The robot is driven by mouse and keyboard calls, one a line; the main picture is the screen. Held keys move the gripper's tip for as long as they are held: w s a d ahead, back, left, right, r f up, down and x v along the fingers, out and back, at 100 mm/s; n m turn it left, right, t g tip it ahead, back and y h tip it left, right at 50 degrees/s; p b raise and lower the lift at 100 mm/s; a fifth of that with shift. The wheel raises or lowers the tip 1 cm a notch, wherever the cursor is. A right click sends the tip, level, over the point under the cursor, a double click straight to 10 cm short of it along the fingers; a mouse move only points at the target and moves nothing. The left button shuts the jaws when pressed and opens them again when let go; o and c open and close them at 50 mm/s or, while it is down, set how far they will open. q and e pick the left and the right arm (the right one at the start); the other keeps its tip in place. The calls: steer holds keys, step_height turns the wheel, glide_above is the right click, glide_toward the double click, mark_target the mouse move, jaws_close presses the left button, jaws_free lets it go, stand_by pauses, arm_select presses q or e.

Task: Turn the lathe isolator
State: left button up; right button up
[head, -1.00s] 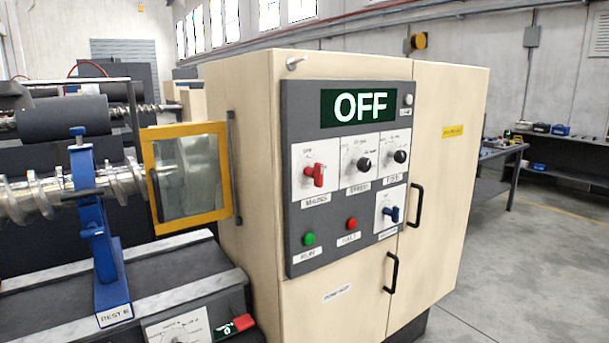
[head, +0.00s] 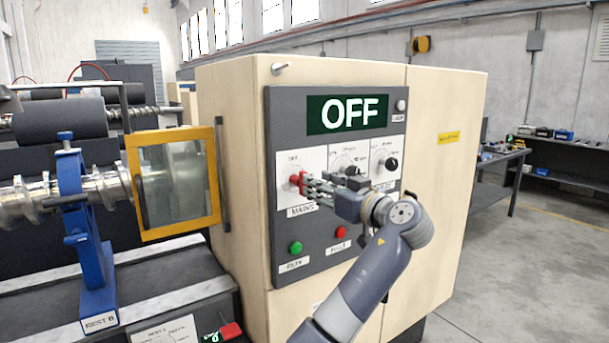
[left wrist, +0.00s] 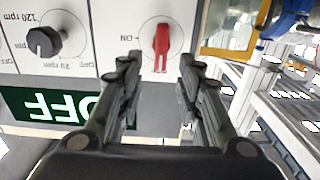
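The red isolator knob (head: 295,180) sits on a white plate labelled MAINS, at the upper left of the grey control panel. The display (head: 347,114) above it reads OFF. My left gripper (head: 306,187) is in front of the knob, its fingers pointing at it. In the left wrist view the red knob (left wrist: 162,42) shows upside down, its handle in line with the gap between the fingers. The left gripper (left wrist: 161,65) is open with a finger on either side of that gap. I cannot tell whether it touches the knob. The right gripper is out of view.
Two black dials sit right of the isolator; a black dial (left wrist: 44,41) is close beside the fingers in the left wrist view. Green (head: 295,247) and red (head: 340,232) buttons are below. A yellow-framed guard (head: 174,183) stands left of the cabinet.

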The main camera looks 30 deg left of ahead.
mark_target(300, 182)
arm_select(q)
steer(key=p+x, duration=0.1)
steer(key=x, duration=0.5)
steer(key=shift+s+r+p, duration=0.1)
steer(key=shift+p, duration=0.3)
steer(key=shift+w+a, duration=0.25)
steer(key=shift+a, duration=0.2)
jaws_close()
